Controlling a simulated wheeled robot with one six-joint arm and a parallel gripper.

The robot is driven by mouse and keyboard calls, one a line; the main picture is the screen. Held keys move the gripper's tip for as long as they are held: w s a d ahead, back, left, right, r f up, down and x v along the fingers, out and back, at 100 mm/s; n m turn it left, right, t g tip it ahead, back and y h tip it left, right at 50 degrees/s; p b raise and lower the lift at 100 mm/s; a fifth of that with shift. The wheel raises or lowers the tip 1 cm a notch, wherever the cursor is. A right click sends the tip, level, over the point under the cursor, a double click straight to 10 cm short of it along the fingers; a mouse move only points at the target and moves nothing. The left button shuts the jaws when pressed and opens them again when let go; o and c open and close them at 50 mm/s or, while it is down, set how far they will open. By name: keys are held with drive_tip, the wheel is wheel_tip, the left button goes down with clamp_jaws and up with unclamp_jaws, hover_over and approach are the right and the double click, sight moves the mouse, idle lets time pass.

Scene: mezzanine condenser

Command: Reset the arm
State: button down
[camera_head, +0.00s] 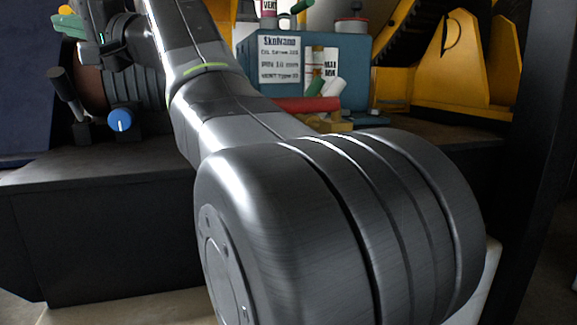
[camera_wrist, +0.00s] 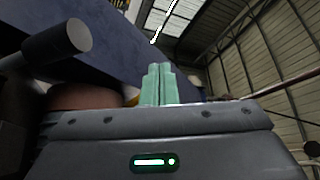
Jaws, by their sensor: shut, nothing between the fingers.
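My arm crosses the head view from the large metal joint at the lower middle up to the upper left, hiding part of the bench. My gripper (camera_wrist: 157,84) shows in the wrist view as two pale green fingers side by side, pressed together with nothing between them. In the head view its green fingers (camera_head: 68,26) appear at the upper left, pointing left, above the dark bench and in front of the dark blue surface. The gripper holds no object.
A dark bench (camera_head: 120,215) carries a blue labelled box (camera_head: 270,88), a red cylinder (camera_head: 293,104), and yellow machinery (camera_head: 450,60) at right. A lever (camera_head: 62,84) and a blue knob (camera_head: 120,120) sit below the gripper. A dark post (camera_head: 535,130) stands at right.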

drive_tip(key=w+a+f+m+h+p, duration=0.1)
drive_tip(key=w+f+m+h+p, duration=0.1)
drive_tip(key=p, duration=1.1)
drive_tip(key=w+a+f+m+h+p, duration=0.2)
drive_tip(key=w+f+m+p, duration=0.2)
drive_tip(key=w+p, duration=0.5)
drive_tip(key=m+p, duration=0.1)
drive_tip(key=p, duration=0.3)
drive_tip(key=shift+a+m, duration=0.3)
drive_tip(key=shift+m, duration=0.1)
drive_tip(key=shift+w+f+p, duration=0.1)
drive_tip(key=shift+w+p, duration=0.05)
drive_tip(key=shift+p, duration=0.15)
drive_tip(key=shift+d, duration=0.15)
